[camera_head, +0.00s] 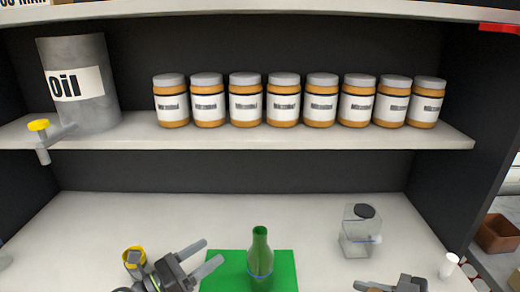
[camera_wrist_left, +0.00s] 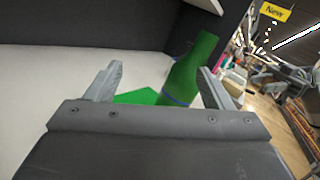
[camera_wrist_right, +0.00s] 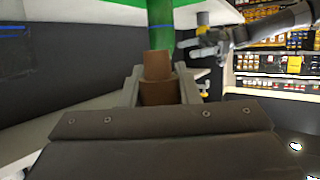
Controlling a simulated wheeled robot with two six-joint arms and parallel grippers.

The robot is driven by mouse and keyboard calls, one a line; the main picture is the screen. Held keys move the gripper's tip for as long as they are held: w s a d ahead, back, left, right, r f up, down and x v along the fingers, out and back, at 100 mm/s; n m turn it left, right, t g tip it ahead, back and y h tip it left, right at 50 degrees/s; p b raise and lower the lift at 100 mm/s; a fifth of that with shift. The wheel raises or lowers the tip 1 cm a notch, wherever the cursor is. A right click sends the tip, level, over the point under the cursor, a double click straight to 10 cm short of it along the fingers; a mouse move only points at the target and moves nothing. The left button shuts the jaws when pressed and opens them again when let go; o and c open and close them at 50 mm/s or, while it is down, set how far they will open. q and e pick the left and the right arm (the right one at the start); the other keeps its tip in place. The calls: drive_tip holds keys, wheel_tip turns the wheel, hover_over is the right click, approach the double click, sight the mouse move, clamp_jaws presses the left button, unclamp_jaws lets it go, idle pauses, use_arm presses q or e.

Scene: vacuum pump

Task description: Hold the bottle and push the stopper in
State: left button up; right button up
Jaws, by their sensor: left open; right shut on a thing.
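A green bottle (camera_head: 260,260) stands upright on a green mat (camera_head: 285,265). My left gripper (camera_head: 214,252) is open and empty, to the left of the bottle with its fingers pointing toward it. In the left wrist view the bottle (camera_wrist_left: 185,75) shows ahead between the open fingers, closer to the right finger. My right gripper (camera_wrist_right: 158,92) is shut on a brown stopper (camera_wrist_right: 158,68). In the right wrist view the bottle (camera_wrist_right: 160,25) is beyond the stopper, apparently apart from it. In the head view the stopper cannot be made out.
A clear container with a black lid (camera_head: 362,235) stands right of the mat. A yellow and grey object (camera_head: 134,257) is beside my left gripper. Several jars (camera_head: 283,105) and an oil drum (camera_head: 80,85) stand on the shelf above. The counter behind the bottle is clear.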

sight(251, 279)
use_arm(q)
drive_tip(key=d+f+m+g, duration=0.1)
drive_tip(key=f+m+g, duration=0.1)
drive_tip(key=d+f+m+g, duration=0.1)
drive_tip(key=f+m+g, duration=0.2)
drive_tip(key=s+d+f+m+g+y, duration=0.1)
drive_tip(key=f+m+g, duration=0.1)
drive_tip(key=m+g, duration=0.1)
drive_tip(key=shift+s+f, duration=0.1)
drive_tip(key=shift+f, duration=0.05)
drive_tip(key=b+x, duration=0.1)
drive_tip(key=x, duration=0.3)
drive_tip(key=b+x, duration=0.1)
drive_tip(key=x, duration=0.3)
drive_tip(key=shift+d+f+b, duration=0.2)
drive_tip(key=shift+f+b, duration=0.1)
drive_tip(key=shift+b, duration=0.05)
drive_tip(key=shift+w+d+b, duration=0.2)
drive_tip(key=shift+d+b, duration=0.1)
drive_tip(key=shift+d, duration=0.35)
use_arm(e)
wheel_tip(251, 279, down, 3)
drive_tip(key=shift+f, duration=0.15)
use_arm(q)
drive_tip(key=c, duration=0.6)
